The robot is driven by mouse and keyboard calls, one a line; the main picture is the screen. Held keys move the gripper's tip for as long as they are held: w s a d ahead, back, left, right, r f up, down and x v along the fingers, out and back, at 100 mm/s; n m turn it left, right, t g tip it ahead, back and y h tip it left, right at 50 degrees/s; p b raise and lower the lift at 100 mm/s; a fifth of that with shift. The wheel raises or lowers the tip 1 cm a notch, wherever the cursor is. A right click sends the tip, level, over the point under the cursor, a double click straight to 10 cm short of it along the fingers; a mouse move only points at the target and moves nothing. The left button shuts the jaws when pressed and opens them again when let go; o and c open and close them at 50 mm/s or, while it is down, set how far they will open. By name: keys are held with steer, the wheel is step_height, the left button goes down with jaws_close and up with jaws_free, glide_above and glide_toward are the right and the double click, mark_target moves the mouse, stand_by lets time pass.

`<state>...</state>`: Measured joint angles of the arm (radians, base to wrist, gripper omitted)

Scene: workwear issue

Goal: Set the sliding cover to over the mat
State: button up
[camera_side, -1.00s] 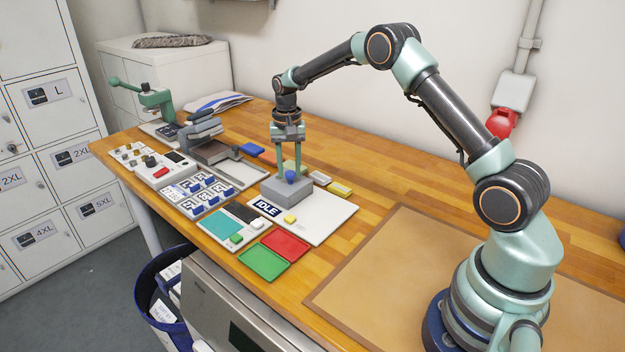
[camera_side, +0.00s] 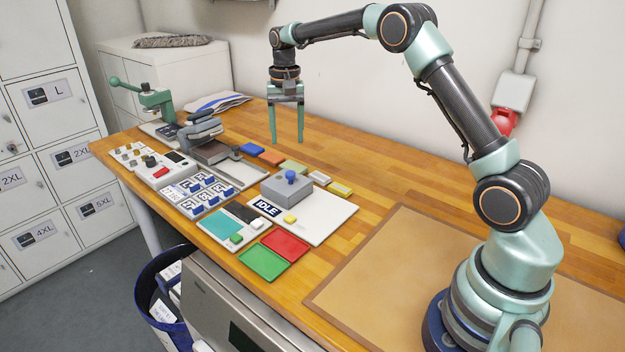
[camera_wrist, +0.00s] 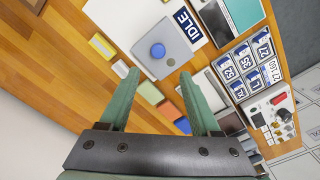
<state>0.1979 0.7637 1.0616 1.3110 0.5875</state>
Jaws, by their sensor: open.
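The sliding cover (camera_side: 283,197) is a grey box with a blue knob (camera_side: 291,176) on top. It sits toward the back left of a white plate (camera_side: 325,216) that carries an IDLE label (camera_side: 267,208). In the wrist view the grey cover (camera_wrist: 179,48) and its round blue knob (camera_wrist: 157,51) lie beyond my fingertips. My gripper (camera_side: 287,140) is open and empty, raised above and behind the cover, not touching it. Its two fingers (camera_wrist: 159,76) are apart in the wrist view. I cannot tell whether a mat lies under the cover; a large tan mat (camera_side: 400,270) lies in front of my base.
Green (camera_side: 264,262) and red (camera_side: 286,246) trays lie in front of the plate. Several small coloured blocks, one yellow (camera_side: 340,189), lie behind it. A panel of numbered tiles (camera_side: 198,194) and a control box (camera_side: 163,170) stand to the left. The wood at the back right is clear.

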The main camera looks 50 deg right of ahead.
step_height(320, 180, up, 2)
steer(key=shift+r, duration=0.2)
steer(key=s+a+r+n+t, duration=0.35)
steer(key=s+a+r, duration=0.25)
steer(key=s+r, duration=0.4)
steer(key=s+a+f+n+t, duration=0.1)
steer(key=s+a+f+n, duration=0.1)
steer(key=s, duration=0.5)
steer(key=s+a+f+n+t, duration=0.1)
steer(key=s+a+f+n, duration=0.1)
steer(key=s, duration=0.5)
steer(key=shift+a+n, duration=0.25)
steer(key=shift+n, duration=0.5)
